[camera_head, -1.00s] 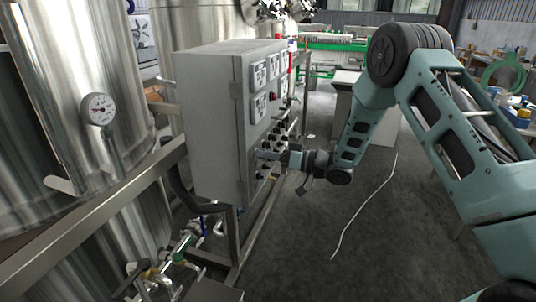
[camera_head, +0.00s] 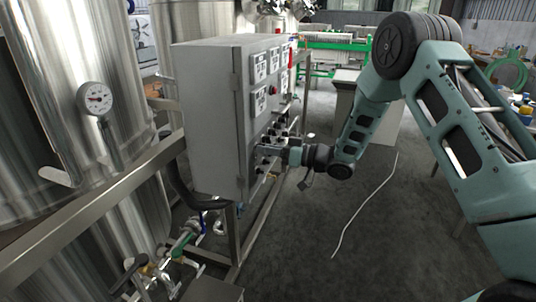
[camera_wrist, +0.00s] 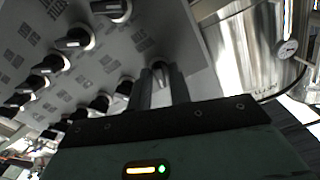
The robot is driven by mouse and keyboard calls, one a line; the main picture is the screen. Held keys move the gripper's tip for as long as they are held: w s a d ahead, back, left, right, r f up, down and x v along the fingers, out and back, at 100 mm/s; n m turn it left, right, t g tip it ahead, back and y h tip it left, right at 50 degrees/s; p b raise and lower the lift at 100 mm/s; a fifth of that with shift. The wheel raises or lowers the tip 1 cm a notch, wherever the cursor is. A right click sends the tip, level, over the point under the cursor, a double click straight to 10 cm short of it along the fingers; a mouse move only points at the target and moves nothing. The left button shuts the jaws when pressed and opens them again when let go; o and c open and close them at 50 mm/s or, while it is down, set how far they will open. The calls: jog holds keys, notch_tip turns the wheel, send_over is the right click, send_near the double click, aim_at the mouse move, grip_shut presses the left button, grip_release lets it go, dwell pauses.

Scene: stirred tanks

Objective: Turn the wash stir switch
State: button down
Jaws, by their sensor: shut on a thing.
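The grey control cabinet (camera_head: 212,120) stands left of centre in the head view, with a panel of switches and displays on its right face. My gripper (camera_head: 268,150) is at the lower part of that panel. In the wrist view my gripper (camera_wrist: 161,82) has its two fingers close around one switch knob (camera_wrist: 160,67) at the panel's edge. The fingers hide most of this knob and its exact angle. Several other black switch knobs (camera_wrist: 75,39) with silver collars stand in rows to the left. The labels are too blurred to read, so I cannot tell which one is wash stir.
Steel tanks (camera_head: 62,90) with a round gauge (camera_head: 96,98) stand left of the cabinet. A steel frame rail (camera_head: 110,185) and valves (camera_head: 180,245) lie low in front.

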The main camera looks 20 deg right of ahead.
jog(key=n+b, duration=0.9)
jog(key=b, duration=0.1)
jog(key=shift+f+n, duration=0.1)
jog(key=shift+n, duration=0.3)
jog(key=c, duration=1.5)
grip_release()
jog(key=b+v, duration=0.1)
jog(key=v, duration=1.6)
jog(key=shift+s+d, duration=0.15)
jog(key=shift+d, duration=0.05)
